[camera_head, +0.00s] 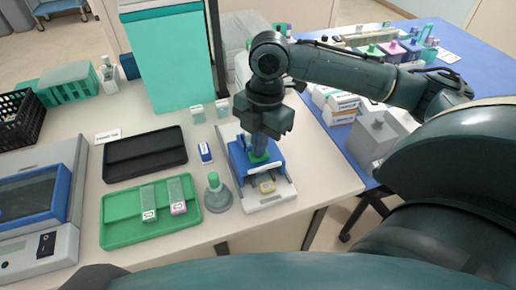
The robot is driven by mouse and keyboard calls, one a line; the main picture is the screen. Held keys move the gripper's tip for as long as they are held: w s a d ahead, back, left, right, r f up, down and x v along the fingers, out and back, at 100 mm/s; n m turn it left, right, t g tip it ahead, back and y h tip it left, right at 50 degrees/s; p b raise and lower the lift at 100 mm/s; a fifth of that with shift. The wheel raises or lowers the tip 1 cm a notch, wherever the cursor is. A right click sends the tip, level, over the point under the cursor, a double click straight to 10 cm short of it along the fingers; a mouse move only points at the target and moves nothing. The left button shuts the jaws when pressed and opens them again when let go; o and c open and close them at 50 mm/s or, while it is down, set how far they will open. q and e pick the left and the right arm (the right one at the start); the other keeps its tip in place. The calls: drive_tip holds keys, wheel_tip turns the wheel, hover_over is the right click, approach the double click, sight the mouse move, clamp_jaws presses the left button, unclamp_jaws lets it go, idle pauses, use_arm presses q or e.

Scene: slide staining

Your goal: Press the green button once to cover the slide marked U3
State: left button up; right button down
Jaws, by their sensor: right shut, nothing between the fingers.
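A blue and white device (277,163) stands near the front edge of the bench. The green button (259,158) shows on its blue top, partly hidden by my right gripper. My right gripper (259,151) is shut and empty, pointing down right at the button; I cannot tell whether it touches or presses it. A slide with a yellow label (267,187) lies in the front of the device. Its marking is too small to read. My left gripper is out of view.
A green tray (122,232) with two labelled slides lies left of the device, with a grey green-topped bottle (217,197) between. A black tray (145,155) lies behind it. A small blue and white block (205,153) stands close left of the device.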

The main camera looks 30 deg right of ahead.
drive_tip(key=shift+r+p, duration=1.4)
drive_tip(key=shift+p, duration=0.4)
drive_tip(key=shift+r+p, duration=0.55)
drive_tip(key=shift+r, duration=1.55)
drive_tip(key=shift+s, duration=0.1)
